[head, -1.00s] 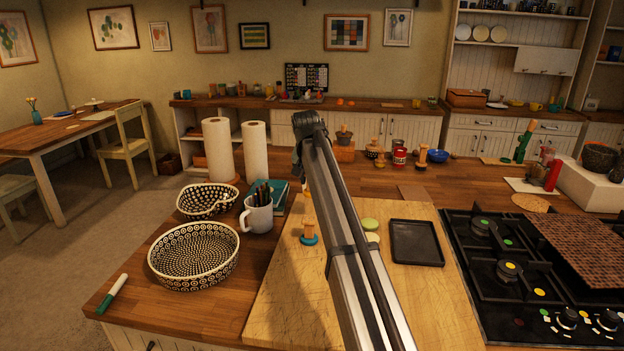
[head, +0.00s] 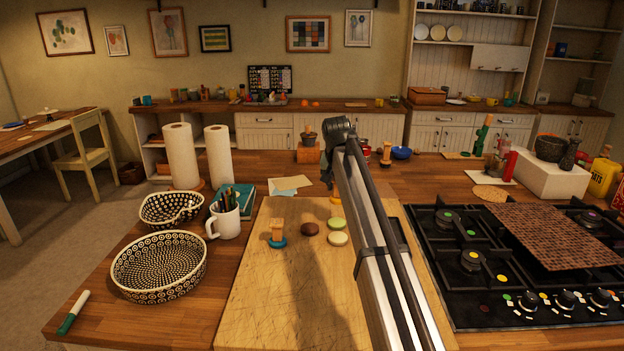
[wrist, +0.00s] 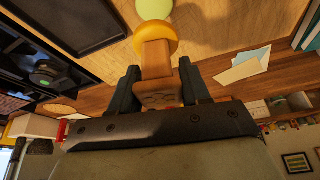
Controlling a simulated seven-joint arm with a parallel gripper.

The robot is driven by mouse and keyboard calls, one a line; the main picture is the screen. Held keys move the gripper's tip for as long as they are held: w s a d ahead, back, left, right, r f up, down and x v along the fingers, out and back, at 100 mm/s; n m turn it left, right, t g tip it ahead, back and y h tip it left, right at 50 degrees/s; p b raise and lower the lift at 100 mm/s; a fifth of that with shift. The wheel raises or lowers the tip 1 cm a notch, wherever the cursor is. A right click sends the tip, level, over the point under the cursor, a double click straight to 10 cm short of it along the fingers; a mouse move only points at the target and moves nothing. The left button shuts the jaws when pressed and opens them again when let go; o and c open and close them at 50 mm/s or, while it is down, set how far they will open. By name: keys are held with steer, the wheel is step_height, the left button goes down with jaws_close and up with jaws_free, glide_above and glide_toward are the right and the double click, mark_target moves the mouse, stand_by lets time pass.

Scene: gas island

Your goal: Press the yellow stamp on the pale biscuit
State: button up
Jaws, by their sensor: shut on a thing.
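My gripper (wrist: 159,68) is shut on the wooden handle of the yellow stamp (wrist: 158,42), which has a round yellow base. In the head view only a sliver of the yellow stamp (head: 335,199) shows beside my arm, and my gripper is hidden behind the arm. The pale biscuit (head: 338,239) lies on the wooden board (head: 265,310), apart from the stamp and just nearer than the green biscuit (head: 337,224). A green biscuit (wrist: 155,8) shows beyond the stamp's base in the wrist view; the pale one is not seen there.
A brown biscuit (head: 310,229) and a blue stamp (head: 277,241) stand left of the pale biscuit. A mug of pencils (head: 225,220) and patterned baskets (head: 160,265) are left of the board. The gas hob (head: 470,270) is to the right. The board's front is clear.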

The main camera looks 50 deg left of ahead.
steer(key=s+d+f+n, duration=0.1)
steer(key=d, duration=0.4)
steer(key=n+g+y, duration=0.2)
steer(key=n+g, duration=0.1)
steer(key=n, duration=0.4)
glide_above(337, 235)
steer(key=shift+f, duration=0.35)
steer(key=shift+f, duration=0.15)
steer(key=shift+f, duration=2.3)
steer(key=shift+f, duration=0.65)
steer(key=shift+r, duration=0.1)
